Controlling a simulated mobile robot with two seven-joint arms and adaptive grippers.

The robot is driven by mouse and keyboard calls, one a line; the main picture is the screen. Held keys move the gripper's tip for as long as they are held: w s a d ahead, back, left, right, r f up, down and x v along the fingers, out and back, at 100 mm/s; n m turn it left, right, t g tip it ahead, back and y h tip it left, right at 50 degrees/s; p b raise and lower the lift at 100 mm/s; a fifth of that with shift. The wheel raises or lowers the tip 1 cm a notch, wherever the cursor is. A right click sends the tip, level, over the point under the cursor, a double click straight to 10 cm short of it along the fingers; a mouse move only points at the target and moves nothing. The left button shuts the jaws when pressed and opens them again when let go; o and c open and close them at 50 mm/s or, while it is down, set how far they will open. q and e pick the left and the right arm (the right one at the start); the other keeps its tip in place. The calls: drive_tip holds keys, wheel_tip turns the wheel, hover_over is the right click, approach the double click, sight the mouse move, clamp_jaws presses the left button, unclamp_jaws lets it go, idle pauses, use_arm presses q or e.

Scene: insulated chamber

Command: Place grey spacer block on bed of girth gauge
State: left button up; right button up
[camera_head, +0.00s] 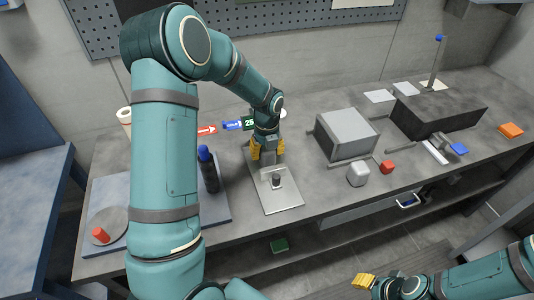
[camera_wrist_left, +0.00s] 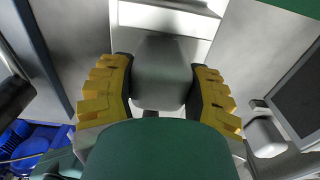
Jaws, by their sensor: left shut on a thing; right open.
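My left gripper (camera_head: 268,150) is low over the back end of a flat light metal plate (camera_head: 272,203) with a small dark cylinder (camera_head: 276,181) on it. In the left wrist view its yellow fingers (camera_wrist_left: 161,95) are shut on a grey block (camera_wrist_left: 162,65), which lies between them. The block is mostly hidden by the fingers in the head view. I cannot tell whether it touches the plate. The plate may be the girth gauge's bed; no label shows this. My right gripper (camera_head: 364,281) is open and empty, low at the front, away from the bench.
A blue-capped dark bottle (camera_head: 208,170) stands left of the plate. A pale rounded block (camera_head: 358,174), a red cube (camera_head: 386,167), a grey box (camera_head: 347,135) and a dark block (camera_head: 440,108) stand to the right. The bench front beside the plate is clear.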

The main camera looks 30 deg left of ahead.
use_arm(q)
drive_tip(key=shift+f, duration=0.25)
drive_tip(key=shift+f, duration=0.2)
drive_tip(key=o, duration=1.3)
drive_tip(key=shift+r, duration=0.1)
wheel_tip(320, 180, up, 12)
drive_tip(key=shift+r+p, duration=0.1)
drive_tip(key=shift+p, duration=0.9)
